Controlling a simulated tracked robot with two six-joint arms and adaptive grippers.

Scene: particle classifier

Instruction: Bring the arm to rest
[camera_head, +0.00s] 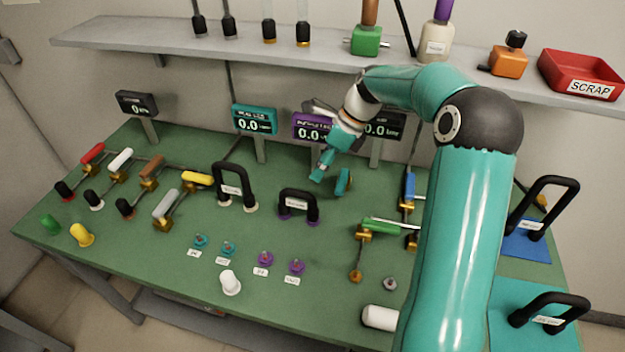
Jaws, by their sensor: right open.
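My right arm (455,240) is teal with a dark grey elbow joint. It rises from the bottom right, bends near the shelf and reaches back down to the left over the table. My right gripper (332,183) is open and empty, above the green table (190,235) behind its middle. It hangs in front of the purple display (313,128) and the dark display (383,124), partly hiding them. My left gripper and left arm are not in view.
Black handles (236,187) (298,206) stand left of the gripper. Valves with coloured levers (380,226) sit near the arm, more at the left. A shelf (200,47) with bottles and a red scrap tray (582,72) runs above. The front middle has small knobs.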

